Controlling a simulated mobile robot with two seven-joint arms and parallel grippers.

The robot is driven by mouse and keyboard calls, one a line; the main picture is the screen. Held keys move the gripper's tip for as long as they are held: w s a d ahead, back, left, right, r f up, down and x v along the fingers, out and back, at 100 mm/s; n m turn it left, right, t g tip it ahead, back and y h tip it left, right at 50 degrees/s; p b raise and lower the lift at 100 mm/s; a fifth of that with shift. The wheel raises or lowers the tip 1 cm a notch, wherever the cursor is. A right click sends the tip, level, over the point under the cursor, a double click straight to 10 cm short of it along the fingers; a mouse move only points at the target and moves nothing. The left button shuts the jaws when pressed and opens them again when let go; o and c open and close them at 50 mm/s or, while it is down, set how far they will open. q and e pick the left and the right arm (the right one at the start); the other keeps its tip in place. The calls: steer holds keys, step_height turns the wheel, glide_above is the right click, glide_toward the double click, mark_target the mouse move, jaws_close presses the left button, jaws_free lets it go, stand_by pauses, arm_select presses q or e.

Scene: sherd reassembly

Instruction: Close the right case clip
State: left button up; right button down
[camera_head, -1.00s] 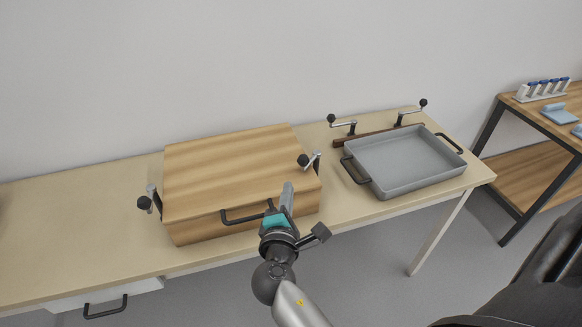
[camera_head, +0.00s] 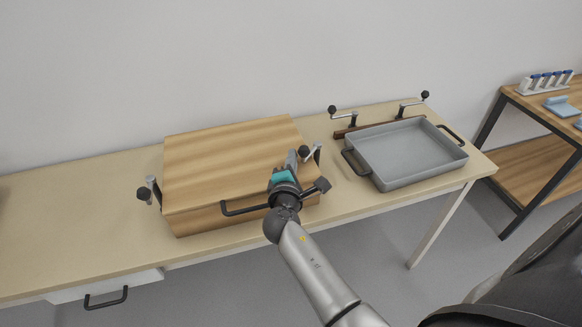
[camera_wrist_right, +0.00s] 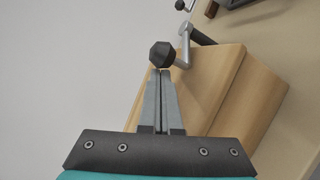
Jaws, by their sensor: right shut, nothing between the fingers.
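The wooden case (camera_head: 235,160) lies with its lid down on the table, a dark handle (camera_head: 240,210) on its front. The right case clip (camera_head: 311,153), a metal crank with a black knob, is at the case's right side; its knob also shows in the right wrist view (camera_wrist_right: 162,54). The left clip (camera_head: 149,191) is at the case's left side. My right gripper (camera_head: 291,157) is shut and empty, its fingertips at the right clip's knob. In the wrist view the tips (camera_wrist_right: 160,72) are just below the knob; I cannot tell whether they touch. My left gripper is not in view.
A grey tray (camera_head: 405,180) with dark handles stands right of the case. Behind it is a dark bar (camera_head: 370,126) with two cranks. A shelf (camera_head: 548,158) with vials stands at far right.

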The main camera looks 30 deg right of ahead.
steer(key=shift+w+d, duration=0.1)
steer(key=shift+w, duration=0.05)
arm_select(q)
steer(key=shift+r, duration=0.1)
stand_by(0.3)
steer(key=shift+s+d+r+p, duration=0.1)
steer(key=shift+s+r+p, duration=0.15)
steer(key=shift+p, duration=0.1)
arm_select(e)
steer(key=shift+s+d+n+t+y, duration=0.15)
steer(key=shift+s+n+t+y, duration=0.25)
steer(key=shift+y, duration=0.1)
